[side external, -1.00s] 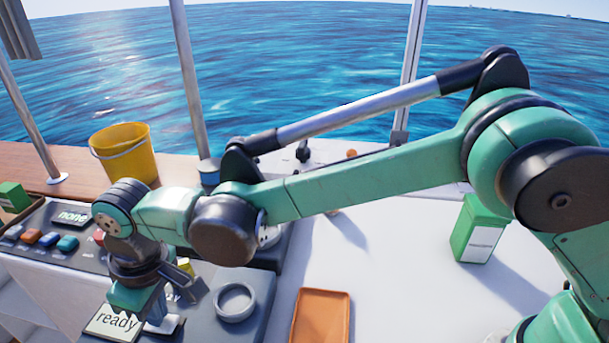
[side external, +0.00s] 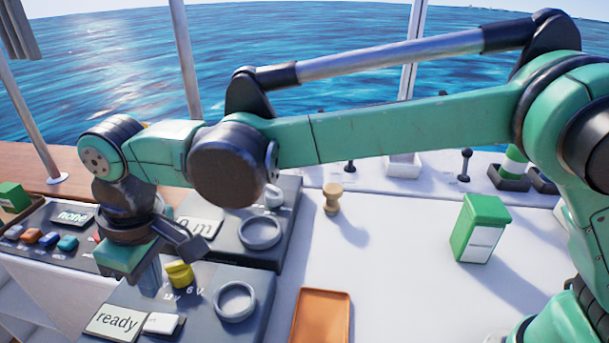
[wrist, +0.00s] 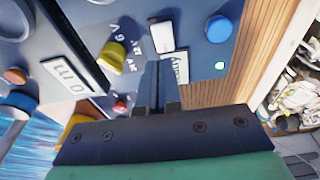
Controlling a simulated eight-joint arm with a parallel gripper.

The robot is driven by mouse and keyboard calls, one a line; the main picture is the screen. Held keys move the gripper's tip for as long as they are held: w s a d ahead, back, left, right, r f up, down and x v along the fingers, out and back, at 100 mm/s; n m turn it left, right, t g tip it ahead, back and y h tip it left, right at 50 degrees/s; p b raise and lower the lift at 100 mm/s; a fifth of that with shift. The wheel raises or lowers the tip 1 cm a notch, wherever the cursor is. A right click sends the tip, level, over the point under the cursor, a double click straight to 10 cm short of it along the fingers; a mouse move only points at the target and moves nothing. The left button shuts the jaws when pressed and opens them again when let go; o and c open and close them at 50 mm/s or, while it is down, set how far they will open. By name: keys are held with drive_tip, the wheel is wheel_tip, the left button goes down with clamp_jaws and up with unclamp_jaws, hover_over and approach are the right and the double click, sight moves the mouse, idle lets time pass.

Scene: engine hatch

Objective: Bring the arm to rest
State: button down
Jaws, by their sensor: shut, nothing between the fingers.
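My gripper (side external: 150,282) hangs pointing down above the left part of the grey control panel (side external: 255,292), near the yellow knob (side external: 179,275) and the "ready" display (side external: 113,322). Its fingers are together with nothing held. In the wrist view my gripper (wrist: 158,82) shows as two closed fingers over the panel, between the yellow knob (wrist: 113,54) and the "ready" display (wrist: 175,68), which they partly cover. The fingertips appear clear of the panel, but the exact gap cannot be told.
A second panel (side external: 230,244) stands behind. An orange tray (side external: 320,318), a wooden peg-like piece (side external: 332,198) and a green box (side external: 481,228) stand on the white deck. Coloured buttons (side external: 48,239) lie left. The deck between tray and green box is free.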

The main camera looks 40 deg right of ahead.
drive_tip(key=s+d+r+m+t, duration=0.1)
drive_tip(key=d+r+m+t, duration=0.15)
drive_tip(key=d, duration=0.95)
drive_tip(key=s+d+r+m+t, duration=0.1)
drive_tip(key=d+r+m+t, duration=0.2)
drive_tip(key=d, duration=0.9)
drive_tip(key=s+d+f+m+h, duration=0.1)
drive_tip(key=s+d+f+m, duration=0.2)
drive_tip(key=s+d, duration=0.2)
drive_tip(key=shift+d+f, duration=0.25)
drive_tip(key=shift+d, duration=0.95)
drive_tip(key=shift+t, duration=0.25)
